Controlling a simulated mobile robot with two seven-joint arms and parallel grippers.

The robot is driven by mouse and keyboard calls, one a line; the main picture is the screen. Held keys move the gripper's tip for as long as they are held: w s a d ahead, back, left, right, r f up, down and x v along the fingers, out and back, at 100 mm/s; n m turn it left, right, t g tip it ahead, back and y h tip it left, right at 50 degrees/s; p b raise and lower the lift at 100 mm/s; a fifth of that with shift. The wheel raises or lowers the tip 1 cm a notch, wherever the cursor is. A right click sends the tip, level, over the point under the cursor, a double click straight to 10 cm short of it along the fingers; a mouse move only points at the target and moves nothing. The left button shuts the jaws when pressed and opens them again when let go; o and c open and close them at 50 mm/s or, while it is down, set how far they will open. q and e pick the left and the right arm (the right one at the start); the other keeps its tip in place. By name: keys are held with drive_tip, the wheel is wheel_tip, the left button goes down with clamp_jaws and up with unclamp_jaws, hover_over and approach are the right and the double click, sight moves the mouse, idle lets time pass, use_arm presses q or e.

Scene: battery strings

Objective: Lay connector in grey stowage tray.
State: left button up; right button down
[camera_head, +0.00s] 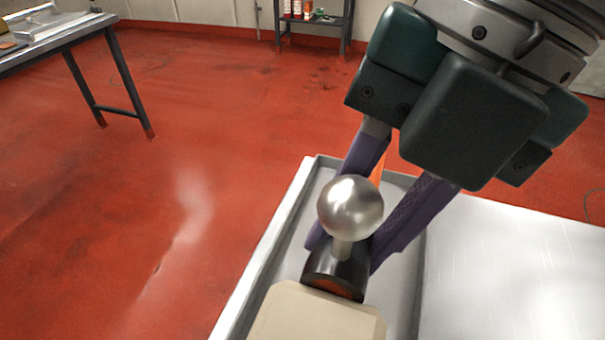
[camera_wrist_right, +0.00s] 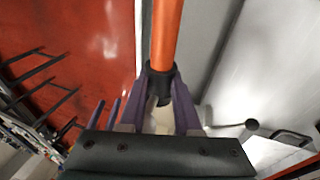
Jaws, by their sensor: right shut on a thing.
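The connector has a beige body (camera_head: 315,318), a black collar (camera_head: 335,272) and an orange length behind it; the orange part (camera_wrist_right: 167,35) and collar show plainly in the right wrist view. My right gripper (camera_head: 347,250) is shut on the connector, with its purple fingers on either side near the collar. A shiny silver ball on a short stem (camera_head: 350,208) stands at the collar and hides part of the grip. The grey stowage tray (camera_head: 262,258) shows around and behind the connector in the head view; whether they touch is unclear. My left gripper is out of view.
A pale shiny surface (camera_head: 510,270) lies right of the tray. Red floor (camera_head: 150,220) is open on the left. A dark-legged table (camera_head: 60,40) stands at the upper left, and a small shelf with bottles (camera_head: 315,22) stands at the back.

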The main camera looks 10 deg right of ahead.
wheel_tip(320, 180, down, 14)
drive_tip(key=b, duration=0.2)
drive_tip(key=shift+f+b, duration=0.25)
drive_tip(key=shift+b, duration=0.15)
drive_tip(key=shift+f, duration=0.1)
drive_tip(key=c, duration=0.6)
unclamp_jaws()
drive_tip(key=shift+d+r, duration=0.15)
drive_tip(key=shift+r, duration=0.3)
drive_tip(key=p+v, duration=0.2)
drive_tip(key=v, duration=0.9)
drive_tip(key=shift+p, duration=0.3)
drive_tip(key=shift+r, duration=0.1)
